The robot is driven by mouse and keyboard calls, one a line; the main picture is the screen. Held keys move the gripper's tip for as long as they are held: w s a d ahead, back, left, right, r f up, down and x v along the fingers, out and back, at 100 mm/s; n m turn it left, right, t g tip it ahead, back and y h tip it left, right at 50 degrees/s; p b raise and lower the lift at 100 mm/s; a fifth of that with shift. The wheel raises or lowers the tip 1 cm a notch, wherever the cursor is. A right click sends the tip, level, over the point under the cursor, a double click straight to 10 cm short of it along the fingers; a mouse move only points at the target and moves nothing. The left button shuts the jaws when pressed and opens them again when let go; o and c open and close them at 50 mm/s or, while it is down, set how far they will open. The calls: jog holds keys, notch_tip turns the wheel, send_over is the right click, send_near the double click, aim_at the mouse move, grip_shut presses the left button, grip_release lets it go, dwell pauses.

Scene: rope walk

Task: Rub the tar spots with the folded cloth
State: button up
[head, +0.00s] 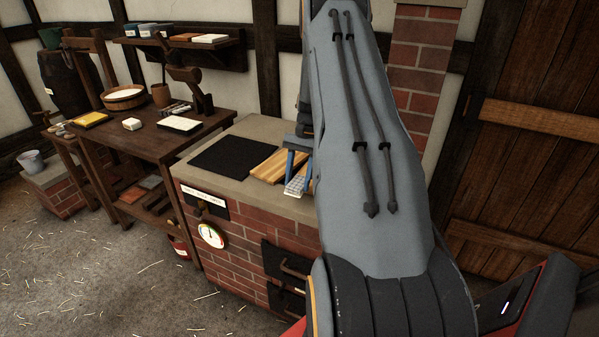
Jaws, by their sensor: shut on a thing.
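My gripper (298,180), with blue fingers, is over the right part of the brick stove top. It is shut on a small pale checked folded cloth (295,188), which shows below and between the fingers. The cloth is at the near right end of a striped wooden board (268,165) lying on the stove top. I cannot tell whether the cloth touches the board or the stone top. No tar spots can be made out at this size, and my arm hides the right part of the stove top.
A black mat (233,157) lies left of the board on the brick stove (235,240). A wooden workbench (150,143) on the left carries a wooden tub (125,98), a white block (131,124) and a white tray (180,124). A wall shelf (190,42) hangs behind.

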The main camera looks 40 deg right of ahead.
jog(key=shift+r+p, duration=0.45)
jog(key=shift+r, duration=0.8)
